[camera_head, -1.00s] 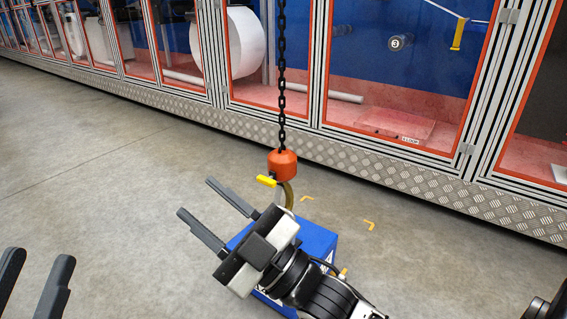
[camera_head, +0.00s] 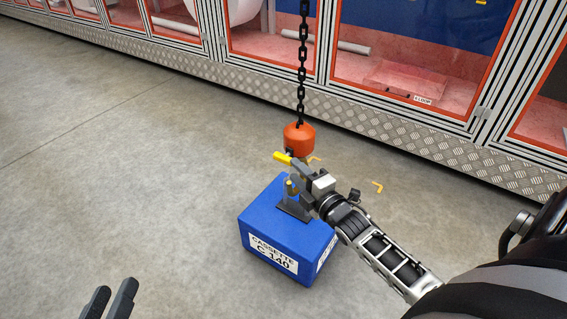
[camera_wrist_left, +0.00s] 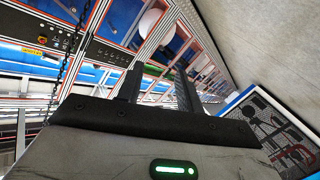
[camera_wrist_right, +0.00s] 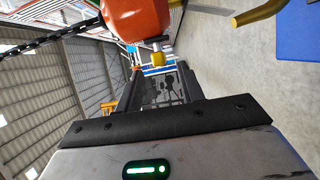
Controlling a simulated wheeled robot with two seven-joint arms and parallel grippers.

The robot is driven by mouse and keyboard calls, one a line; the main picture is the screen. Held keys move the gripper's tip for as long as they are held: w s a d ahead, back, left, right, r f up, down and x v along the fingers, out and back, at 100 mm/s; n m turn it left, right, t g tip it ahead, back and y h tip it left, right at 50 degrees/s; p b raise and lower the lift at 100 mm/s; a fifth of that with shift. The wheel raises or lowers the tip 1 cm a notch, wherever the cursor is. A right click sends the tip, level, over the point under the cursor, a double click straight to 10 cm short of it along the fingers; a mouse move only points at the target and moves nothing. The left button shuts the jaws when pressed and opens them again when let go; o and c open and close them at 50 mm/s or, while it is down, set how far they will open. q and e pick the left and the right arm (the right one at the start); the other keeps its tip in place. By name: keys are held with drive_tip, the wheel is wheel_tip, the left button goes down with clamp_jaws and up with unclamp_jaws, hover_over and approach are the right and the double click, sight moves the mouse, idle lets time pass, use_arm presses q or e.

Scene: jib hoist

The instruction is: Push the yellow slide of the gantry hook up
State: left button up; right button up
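The orange hook block (camera_head: 299,138) hangs on a black chain, with its yellow slide (camera_head: 283,157) sticking out to the left. My right gripper (camera_head: 293,187) is open, close below the block and slide. In the right wrist view, the yellow slide (camera_wrist_right: 158,58) shows near the tips of the spread fingers (camera_wrist_right: 160,80), below the orange block (camera_wrist_right: 138,16); whether they touch cannot be told. Part of the brass hook (camera_wrist_right: 260,12) shows there too; the gripper mostly hides it in the head view. My left gripper (camera_head: 115,293) is open and empty, low at the left.
A blue cassette box (camera_head: 270,228) labelled "CASSETTE C 140" stands on the floor below the right gripper. The black chain (camera_head: 302,65) runs up from the block. Framed glass cabinets with a metal plinth (camera_head: 400,130) line the back. The floor at left is clear.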

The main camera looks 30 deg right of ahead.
sight(289, 164)
drive_tip(key=w+b, duration=0.1)
drive_tip(key=w, duration=0.5)
drive_tip(key=shift+f+b, duration=0.1)
drive_tip(key=shift+b, duration=0.3)
drive_tip(key=shift+w, duration=0.4)
clamp_jaws()
use_arm(q)
drive_tip(key=shift+w+d+r+t+h, duration=0.1)
drive_tip(key=shift+w+r+t+h, duration=0.15)
drive_tip(key=shift+r, duration=0.25)
drive_tip(key=shift+w+d+r+t+h, duration=0.1)
drive_tip(key=shift+r+t+h, duration=0.15)
drive_tip(key=shift+r, duration=0.2)
use_arm(e)
drive_tip(key=shift+r, duration=0.2)
